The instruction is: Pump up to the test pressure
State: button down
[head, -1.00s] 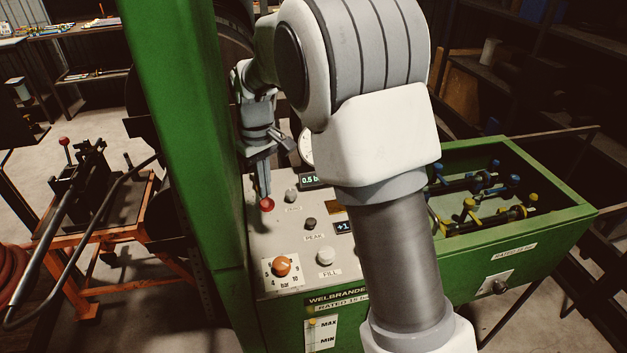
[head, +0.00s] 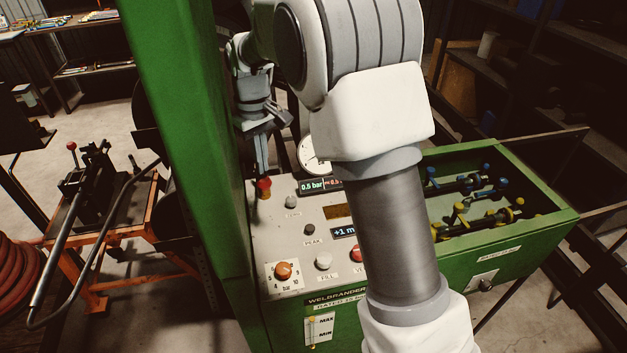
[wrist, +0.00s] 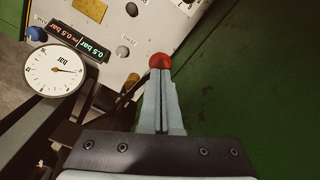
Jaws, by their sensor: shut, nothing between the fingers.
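A lever with a red ball knob (head: 264,184) stands at the back left of the control panel (head: 262,240). My gripper (head: 262,170) is shut and empty, its fingertips at the ball, apparently touching it. In the wrist view the red ball (wrist: 160,61) sits just beyond the closed fingertips (wrist: 160,75). A round bar gauge (wrist: 55,71) and a display (wrist: 78,43) also show there. The display (head: 313,186) reads 0.5 bar. My arm hides part of the gauge (head: 312,155) and the panel's right side.
The panel has an orange bar dial (head: 284,270), a white FILL button (head: 323,261), a red button (head: 356,254), a dark PEAK button (head: 309,230) and a grey button (head: 291,202). A green post (head: 190,140) stands close left of my gripper. A green trough (head: 520,228) with fittings lies right.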

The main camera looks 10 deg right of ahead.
dwell(0.8)
notch_tip(320, 180, down, 10)
jog(key=s+f+b, duration=0.1)
jog(key=s+b, duration=0.1)
jog(key=b, duration=0.6)
jog(key=r+p, duration=0.3)
jog(key=w+r+p, duration=0.1)
jog(key=r+p, duration=0.2)
jog(key=r, duration=0.1)
jog(key=w+r+p, duration=0.1)
jog(key=r+p, duration=0.2)
jog(key=r, duration=0.1)
jog(key=shift+r+p, duration=0.1)
jog(key=shift+p, duration=0.25)
dwell(0.3)
notch_tip(320, 180, down, 11)
jog(key=s+b, duration=0.2)
jog(key=b, duration=0.6)
jog(key=r+p, duration=0.3)
jog(key=w+r+p, duration=0.1)
jog(key=r+p, duration=0.2)
jog(key=r, duration=0.1)
jog(key=w+r+p, duration=0.1)
jog(key=r+p, duration=0.2)
jog(key=r, duration=0.1)
